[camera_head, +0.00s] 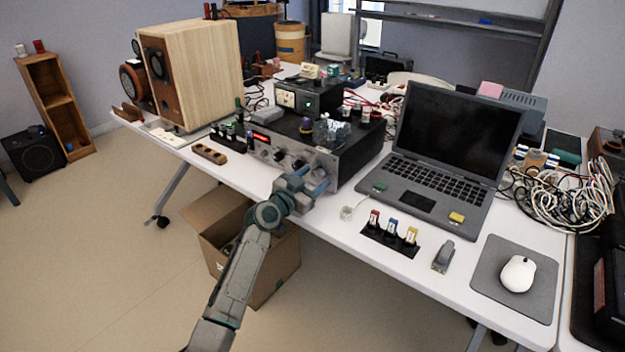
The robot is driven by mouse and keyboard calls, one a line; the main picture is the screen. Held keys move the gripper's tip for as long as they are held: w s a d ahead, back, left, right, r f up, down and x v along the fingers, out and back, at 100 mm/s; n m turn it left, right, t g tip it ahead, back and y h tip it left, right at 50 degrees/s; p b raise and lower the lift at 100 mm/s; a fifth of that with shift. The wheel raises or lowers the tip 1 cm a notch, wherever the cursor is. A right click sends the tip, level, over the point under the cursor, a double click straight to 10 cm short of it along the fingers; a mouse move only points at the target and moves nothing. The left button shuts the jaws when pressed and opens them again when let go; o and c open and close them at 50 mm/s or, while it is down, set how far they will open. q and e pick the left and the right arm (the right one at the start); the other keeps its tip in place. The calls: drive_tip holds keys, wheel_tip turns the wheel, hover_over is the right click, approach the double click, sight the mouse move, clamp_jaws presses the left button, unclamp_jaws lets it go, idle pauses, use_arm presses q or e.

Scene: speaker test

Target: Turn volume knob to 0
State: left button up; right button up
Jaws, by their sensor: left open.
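The amplifier (346,154) is a dark box with a silver front panel, a red lit display (261,137) and several knobs. It stands near the table's front edge, left of the laptop. My right gripper is out of view.
A large wooden speaker (205,75) stands at the left table end. A laptop (447,150) is right of the amplifier, with a mouse (517,273) and tangled cables (565,200) further right. Small parts clutter the amplifier's top. A cardboard box (287,262) is under the table edge.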

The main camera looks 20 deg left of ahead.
use_arm(q)
drive_tip(key=c, duration=1)
drive_tip(key=shift+o, duration=0.2)
drive_tip(key=shift+n, duration=0.3)
